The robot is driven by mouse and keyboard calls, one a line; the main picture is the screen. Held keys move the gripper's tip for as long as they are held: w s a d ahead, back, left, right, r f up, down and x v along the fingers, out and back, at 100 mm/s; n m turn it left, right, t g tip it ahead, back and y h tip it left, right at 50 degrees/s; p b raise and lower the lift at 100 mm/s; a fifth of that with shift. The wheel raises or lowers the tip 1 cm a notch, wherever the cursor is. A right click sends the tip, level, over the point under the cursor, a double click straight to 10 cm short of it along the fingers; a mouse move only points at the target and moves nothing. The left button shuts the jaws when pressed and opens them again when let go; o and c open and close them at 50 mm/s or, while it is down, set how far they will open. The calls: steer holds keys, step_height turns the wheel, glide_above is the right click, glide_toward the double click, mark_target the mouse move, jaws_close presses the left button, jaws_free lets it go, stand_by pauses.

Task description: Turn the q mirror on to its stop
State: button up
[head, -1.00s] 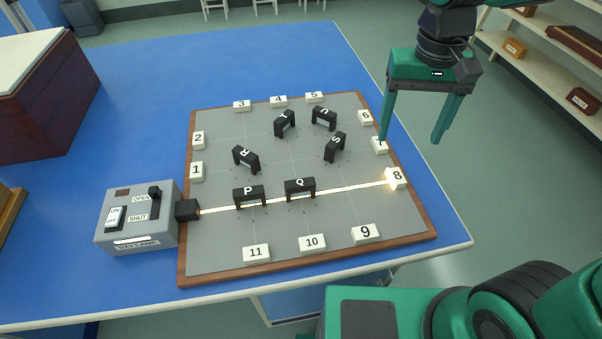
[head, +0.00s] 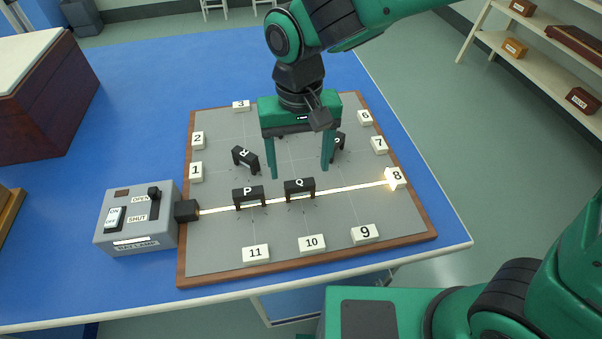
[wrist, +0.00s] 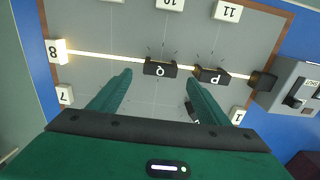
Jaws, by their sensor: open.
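The black Q mirror (head: 299,187) stands on the grey board on the light beam, right of the P mirror (head: 248,195). Q also shows in the wrist view (wrist: 160,69), upside down. The beam runs straight from the lamp (head: 138,220) past P and Q to marker 8 (head: 396,178). My gripper (head: 300,172) is open and empty, fingers pointing down, above the board and behind Q in the head view. In the wrist view its fingers (wrist: 165,85) spread to both sides below Q and P, apart from them.
The R mirror (head: 245,159) stands left of my gripper. The S mirror (head: 338,142) is partly hidden behind a finger, and the mirrors farther back are mostly covered by my arm. Numbered white markers line the board's edge (head: 215,278). The board's front middle is clear.

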mark_target(300, 182)
steer(key=shift+f, duration=2.5)
steer(key=c, duration=1.1)
